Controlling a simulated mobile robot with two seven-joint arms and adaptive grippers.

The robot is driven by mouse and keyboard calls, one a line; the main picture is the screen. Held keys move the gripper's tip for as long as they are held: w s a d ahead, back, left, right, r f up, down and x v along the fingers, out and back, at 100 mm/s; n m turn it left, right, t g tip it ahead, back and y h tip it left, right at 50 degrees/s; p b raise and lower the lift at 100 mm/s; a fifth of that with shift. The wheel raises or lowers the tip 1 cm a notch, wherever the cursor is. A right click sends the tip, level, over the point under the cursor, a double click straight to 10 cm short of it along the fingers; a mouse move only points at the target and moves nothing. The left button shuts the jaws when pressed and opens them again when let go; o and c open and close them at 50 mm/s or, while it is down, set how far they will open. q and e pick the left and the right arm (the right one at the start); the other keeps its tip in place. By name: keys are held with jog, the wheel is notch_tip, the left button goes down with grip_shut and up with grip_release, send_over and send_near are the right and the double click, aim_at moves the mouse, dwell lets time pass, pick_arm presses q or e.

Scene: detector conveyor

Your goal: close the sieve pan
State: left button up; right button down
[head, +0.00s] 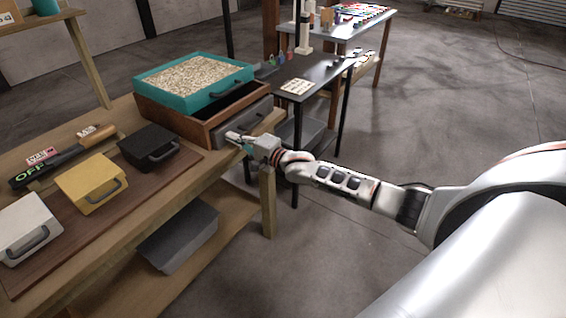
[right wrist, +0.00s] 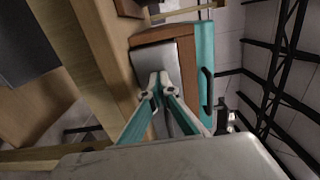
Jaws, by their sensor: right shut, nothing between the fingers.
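The sieve stand is a brown wooden frame (head: 192,127) with a teal tray (head: 196,103) of pale grains on top. The grey sieve pan (head: 246,122) shows at the frame's right-hand side; how far it stands out is hard to tell. In the right wrist view the pan (right wrist: 146,62) lies beside the frame (right wrist: 186,58) and the teal tray (right wrist: 205,50). My right gripper (head: 233,137) is shut and empty at the pan's near lower edge. Its fingertips (right wrist: 159,77) overlap the grey face; contact cannot be told. My left gripper is out of view.
White (head: 28,226), yellow (head: 90,182) and black (head: 150,146) handled boxes stand left of the frame on the wooden bench. A dark box (head: 180,236) sits on the shelf below. A dark table (head: 318,72) stands behind. Floor to the right is clear.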

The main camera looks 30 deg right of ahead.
jog(key=shift+x, duration=1.15)
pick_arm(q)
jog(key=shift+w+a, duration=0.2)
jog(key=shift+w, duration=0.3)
pick_arm(e)
jog(key=shift+r, duration=0.1)
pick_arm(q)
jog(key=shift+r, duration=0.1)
